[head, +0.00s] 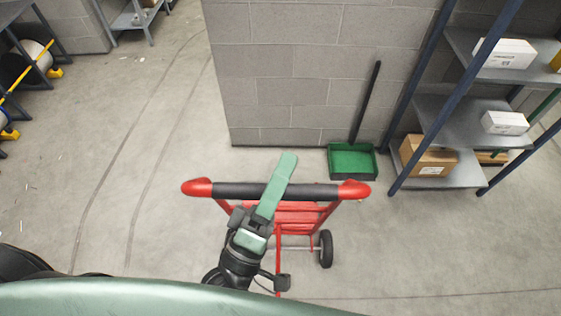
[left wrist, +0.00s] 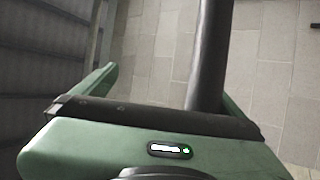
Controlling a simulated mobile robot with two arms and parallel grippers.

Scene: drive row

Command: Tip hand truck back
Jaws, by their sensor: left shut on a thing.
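The red hand truck (head: 297,214) stands on the concrete floor in the middle of the head view. Its crossbar handle has a black grip (head: 232,190) and red ends. A black wheel (head: 325,248) shows at its lower right; my arm hides part of the frame. My left gripper (head: 277,188), with green fingers, is shut on the black grip near its middle. In the left wrist view the dark bar (left wrist: 211,55) runs up from beside the right-hand finger. I cannot tell how far the truck is tilted. My right gripper is not in view.
A grey block wall (head: 290,70) stands beyond the truck. A green dustpan (head: 352,160) with a dark upright handle is at its foot. A shelf rack with boxes (head: 428,157) is at right. Reels (head: 38,55) stand at far left. The floor at left is open.

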